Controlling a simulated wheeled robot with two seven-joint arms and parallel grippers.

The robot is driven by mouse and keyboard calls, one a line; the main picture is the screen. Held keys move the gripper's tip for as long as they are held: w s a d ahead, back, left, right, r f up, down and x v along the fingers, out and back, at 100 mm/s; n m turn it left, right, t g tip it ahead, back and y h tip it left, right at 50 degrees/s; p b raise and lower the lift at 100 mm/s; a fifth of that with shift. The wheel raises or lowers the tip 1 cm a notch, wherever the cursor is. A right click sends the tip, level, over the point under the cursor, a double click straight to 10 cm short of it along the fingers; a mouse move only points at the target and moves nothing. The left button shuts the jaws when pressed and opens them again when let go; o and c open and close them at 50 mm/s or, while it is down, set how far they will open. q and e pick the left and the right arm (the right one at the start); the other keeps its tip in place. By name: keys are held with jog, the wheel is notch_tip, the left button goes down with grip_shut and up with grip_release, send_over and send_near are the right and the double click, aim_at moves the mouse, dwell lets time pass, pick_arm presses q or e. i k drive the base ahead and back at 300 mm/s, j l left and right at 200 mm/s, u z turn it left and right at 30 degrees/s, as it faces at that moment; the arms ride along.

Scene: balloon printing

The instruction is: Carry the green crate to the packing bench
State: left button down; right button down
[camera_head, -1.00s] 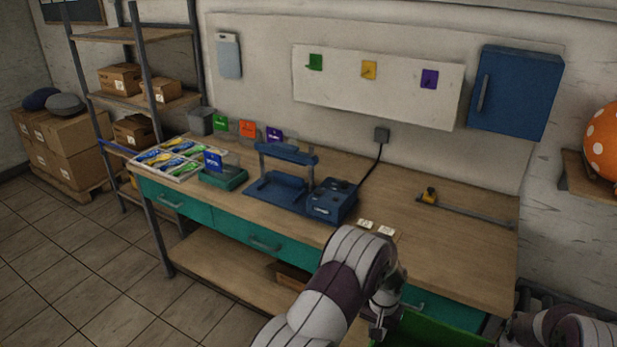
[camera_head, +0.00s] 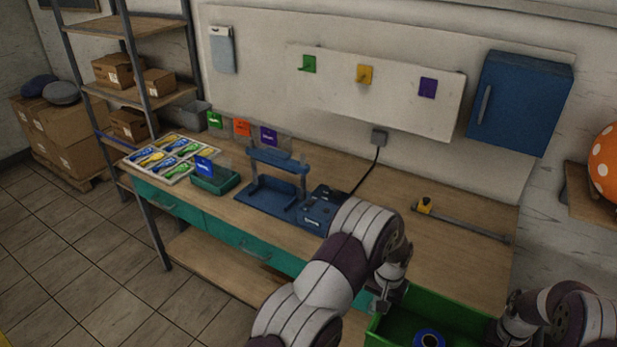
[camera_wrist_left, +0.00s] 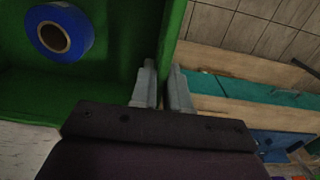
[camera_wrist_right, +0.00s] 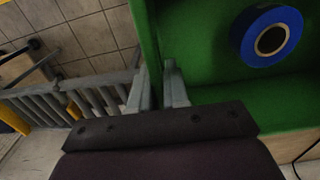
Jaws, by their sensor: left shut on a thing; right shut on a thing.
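The green crate (camera_head: 455,308) is at the lower right of the head view, in front of the packing bench's (camera_head: 455,262) near edge. A blue roll (camera_head: 428,338) with a hollow core lies inside it. My left gripper (camera_wrist_left: 163,88) is shut on one crate wall (camera_wrist_left: 150,45). My right gripper (camera_wrist_right: 158,85) is shut on another wall of the crate (camera_wrist_right: 146,40). The blue roll also shows in the left wrist view (camera_wrist_left: 60,30) and in the right wrist view (camera_wrist_right: 268,38). The crate's underside is hidden.
On the bench are a tray of coloured packets (camera_head: 165,160), a teal card holder (camera_head: 215,180), a blue press (camera_head: 272,190) and a yellow-ended bar (camera_head: 460,222). The bench's right part is largely clear. A roller conveyor or rack (camera_wrist_right: 65,98) lies beside the crate.

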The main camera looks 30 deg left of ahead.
aim_at(451, 276)
jog(key=i, duration=1.1)
